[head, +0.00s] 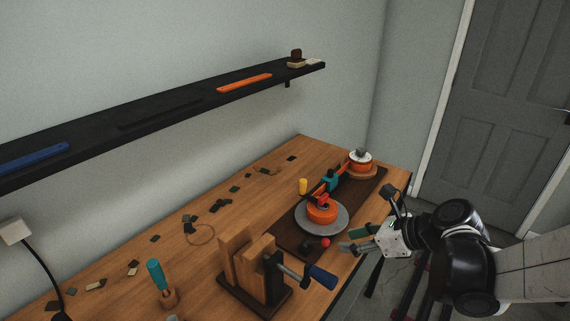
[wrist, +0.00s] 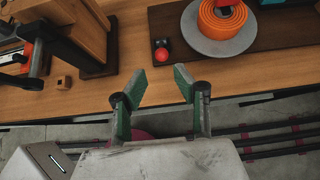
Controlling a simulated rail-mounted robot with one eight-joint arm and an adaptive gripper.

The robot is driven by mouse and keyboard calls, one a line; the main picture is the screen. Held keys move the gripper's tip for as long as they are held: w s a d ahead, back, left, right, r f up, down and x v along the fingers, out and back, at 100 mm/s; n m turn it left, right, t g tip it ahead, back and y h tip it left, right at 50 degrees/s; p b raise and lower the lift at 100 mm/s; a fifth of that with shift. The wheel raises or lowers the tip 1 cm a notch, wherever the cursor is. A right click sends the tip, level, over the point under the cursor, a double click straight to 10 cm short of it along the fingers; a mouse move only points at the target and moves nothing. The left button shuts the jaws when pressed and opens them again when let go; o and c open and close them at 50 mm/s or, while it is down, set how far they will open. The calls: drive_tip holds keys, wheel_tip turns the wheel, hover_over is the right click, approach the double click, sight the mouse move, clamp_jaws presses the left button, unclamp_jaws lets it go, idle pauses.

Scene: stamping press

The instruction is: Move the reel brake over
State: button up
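A red ball-shaped knob (head: 325,242) on a small black base sits at the near end of the dark board (head: 284,236), beside the orange reel (head: 318,216) on its grey disc (head: 340,226). I cannot tell for sure that this knob is the reel brake. A red piece (head: 323,199) also sits on top of the reel. In the wrist view the knob (wrist: 162,54) lies beyond my gripper (wrist: 159,80), roughly in line with the gap. My gripper (head: 352,240) is open and empty at the table's front edge, its green-padded fingers apart from the knob.
A wooden block stand (head: 237,254) with a blue-handled clamp (head: 322,277) stands left of my gripper. A teal part (head: 331,180), a yellow peg (head: 303,186) and a second reel (head: 360,157) lie farther back. Dark chips lie scattered on the table. A black shelf (head: 160,108) hangs on the wall.

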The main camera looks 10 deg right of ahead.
sight(329, 241)
drive_tip(key=b+x, duration=0.4)
drive_tip(key=x, duration=0.4)
drive_tip(key=shift+d, duration=0.15)
drive_tip(key=shift+w, duration=0.1)
drive_tip(key=c, duration=0.7)
